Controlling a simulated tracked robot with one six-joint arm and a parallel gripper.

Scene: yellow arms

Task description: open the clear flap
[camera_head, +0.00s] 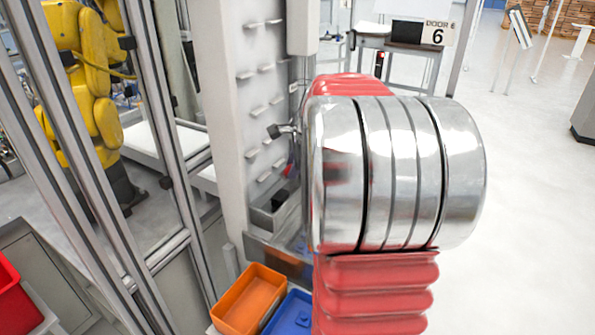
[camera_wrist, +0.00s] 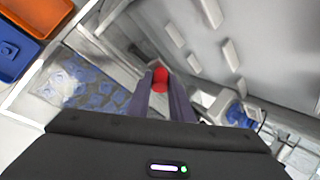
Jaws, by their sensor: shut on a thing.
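In the wrist view my gripper (camera_wrist: 162,88) has its two fingers closed around a small round red knob (camera_wrist: 160,78), which shows between the fingertips. The clear flap is see-through and its outline is hard to make out; I cannot tell how far it stands open. Below and left of the fingers, blue pieces and a crumpled clear bag (camera_wrist: 62,85) lie in a pale-edged compartment.
A grey panel with several small ledges (camera_head: 262,112) stands beside my arm. An orange bin (camera_head: 250,298) and a blue bin (camera_head: 290,318) sit below it. A metal-framed fence (camera_head: 160,120) with a yellow robot arm (camera_head: 90,85) behind it is left. Open floor lies right.

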